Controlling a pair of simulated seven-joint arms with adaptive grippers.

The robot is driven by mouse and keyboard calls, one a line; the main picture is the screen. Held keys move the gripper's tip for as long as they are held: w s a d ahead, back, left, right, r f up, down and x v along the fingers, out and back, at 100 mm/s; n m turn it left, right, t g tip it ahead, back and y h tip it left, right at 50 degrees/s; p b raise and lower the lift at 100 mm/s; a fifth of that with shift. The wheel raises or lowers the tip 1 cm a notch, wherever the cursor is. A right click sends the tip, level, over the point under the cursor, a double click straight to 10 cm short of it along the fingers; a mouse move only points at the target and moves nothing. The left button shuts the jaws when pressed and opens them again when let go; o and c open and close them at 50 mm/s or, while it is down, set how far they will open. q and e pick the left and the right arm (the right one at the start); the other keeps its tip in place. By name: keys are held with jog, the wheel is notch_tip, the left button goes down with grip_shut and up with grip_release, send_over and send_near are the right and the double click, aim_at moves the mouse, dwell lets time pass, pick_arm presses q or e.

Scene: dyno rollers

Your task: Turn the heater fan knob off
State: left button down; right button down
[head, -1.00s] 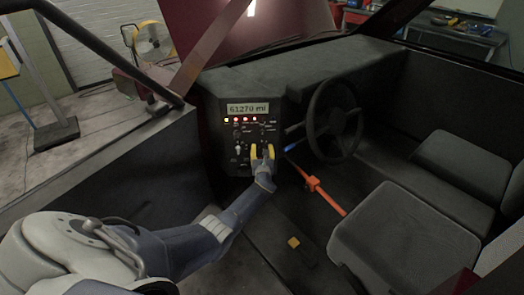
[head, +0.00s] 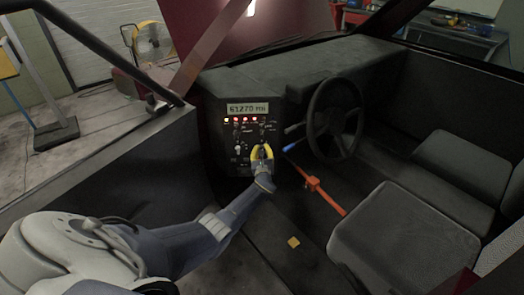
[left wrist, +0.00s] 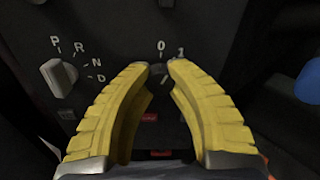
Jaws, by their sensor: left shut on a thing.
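The dark control panel (head: 226,130) carries several small knobs and a row of lit buttons. My left gripper (head: 262,150), with yellow fingers, is at the panel's lower right. In the left wrist view the gripper (left wrist: 163,70) is shut with its fingertips on either side of a small dark knob (left wrist: 159,77) marked 0 and 1. The fingers partly hide this knob, and no label naming it is readable. A pale selector knob (left wrist: 58,78) marked P, R, N, D is to its left, clear of the fingers. My right gripper is not in view.
The display (head: 248,108) sits above the buttons. The steering wheel (head: 335,118) is right of the panel, with a blue-tipped lever (head: 291,147) close to my gripper. An orange bar (head: 312,184) lies low beside the seat (head: 400,238).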

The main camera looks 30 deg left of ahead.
pick_arm(q)
jog(key=shift+a+n, duration=0.1)
jog(key=shift+n, duration=2.2)
jog(key=c, duration=1.1)
grip_release()
jog(key=shift+o, duration=0.2)
jog(key=v, duration=1.2)
jog(key=shift+f, duration=0.2)
